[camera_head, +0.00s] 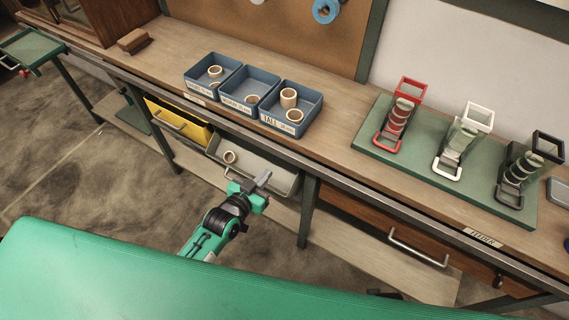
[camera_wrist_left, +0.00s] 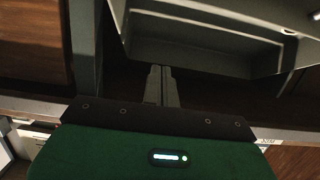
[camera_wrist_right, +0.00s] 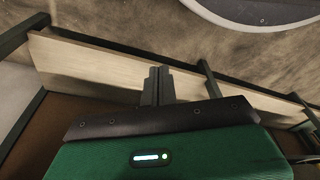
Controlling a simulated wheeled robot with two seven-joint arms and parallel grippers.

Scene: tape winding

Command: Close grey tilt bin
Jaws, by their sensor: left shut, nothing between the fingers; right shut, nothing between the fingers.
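The grey tilt bin (camera_head: 262,163) is tilted out open under the workbench's front edge. A light tape ring (camera_head: 230,157) lies inside it at the left. My left gripper (camera_head: 264,179) is shut and empty, at the bin's front side toward its right part. In the left wrist view the bin (camera_wrist_left: 195,52) fills the upper part, with the shut fingertips (camera_wrist_left: 160,72) close to its lower edge; I cannot tell if they touch. My right gripper (camera_wrist_right: 158,72) is shut and empty in the right wrist view, in front of a pale wooden board.
A yellow bin (camera_head: 180,122) is left of the grey one. A bench leg (camera_head: 308,212) stands to its right, then a wooden drawer (camera_head: 400,240) with a metal handle. Blue trays (camera_head: 245,104) with tape rings sit on the bench above. A pale lower shelf (camera_head: 340,255) runs below.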

